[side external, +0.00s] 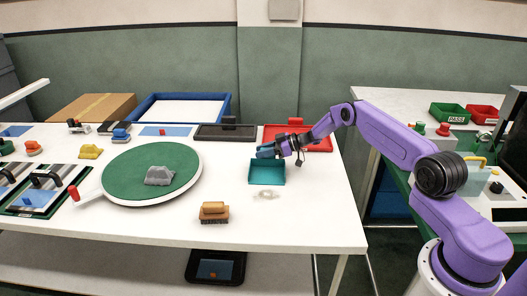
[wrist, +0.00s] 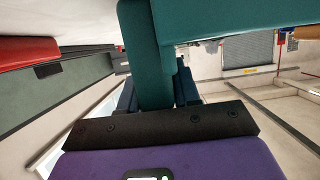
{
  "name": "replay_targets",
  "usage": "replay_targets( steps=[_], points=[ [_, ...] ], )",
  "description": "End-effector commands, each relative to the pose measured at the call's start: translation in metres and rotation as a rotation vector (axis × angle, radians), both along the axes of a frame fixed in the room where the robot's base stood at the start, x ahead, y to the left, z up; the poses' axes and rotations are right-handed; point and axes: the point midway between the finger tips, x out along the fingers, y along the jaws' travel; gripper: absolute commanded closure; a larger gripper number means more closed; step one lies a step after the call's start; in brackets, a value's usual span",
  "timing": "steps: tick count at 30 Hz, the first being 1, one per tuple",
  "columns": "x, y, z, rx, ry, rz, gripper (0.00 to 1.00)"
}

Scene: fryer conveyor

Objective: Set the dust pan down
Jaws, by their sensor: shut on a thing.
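The teal dust pan (side external: 267,173) is near the right end of the white table in the side view. Its open face is turned toward the camera. My gripper (side external: 268,151) is shut on its handle at the back edge. In the wrist view the teal handle of the dust pan (wrist: 153,70) runs between the two dark fingers of my gripper (wrist: 157,95), and the pan body extends across the top. I cannot tell whether the pan's underside touches the table.
A small pale item (side external: 265,194) lies just in front of the pan. A brown brush (side external: 213,213) stands to its front left. A red tray (side external: 318,144) and a dark tray (side external: 225,133) are behind. A round green board (side external: 127,180) is left. The table's front right corner is clear.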

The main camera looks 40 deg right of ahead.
Motion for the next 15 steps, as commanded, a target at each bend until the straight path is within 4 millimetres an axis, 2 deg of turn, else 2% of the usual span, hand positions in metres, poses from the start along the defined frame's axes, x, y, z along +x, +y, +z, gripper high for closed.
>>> replay_targets(
  steps=[1,3,15],
  points=[
    [0.0,0.0,-0.0008,0.0,0.0,0.0,0.62],
    [0.0,0.0,-0.0004,0.0,0.0,0.0,0.43],
    [-0.001,-0.0017,0.0036,0.0,0.0,-0.001,0.43]
  ],
)
